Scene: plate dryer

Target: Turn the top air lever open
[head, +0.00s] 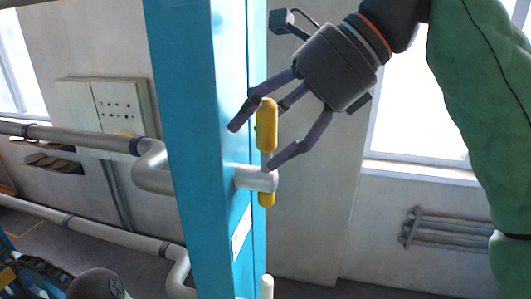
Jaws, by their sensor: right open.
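The top air lever (267,124) has a yellow handle. It stands upright on a short white pipe stub (254,179) that sticks out from the blue column. A smaller yellow end shows below the stub. My right gripper (254,143) comes down from the upper right with its fingers spread, one on each side of the yellow handle. The jaws are open, and I cannot tell whether a finger touches the handle. My left gripper is not in view.
The blue column (193,150) stands in the middle. Grey pipes (80,137) run to it from the left. A second white stub (266,287) shows lower down. An electrical box (112,112) hangs on the wall behind. Right of the column is free room before the wall.

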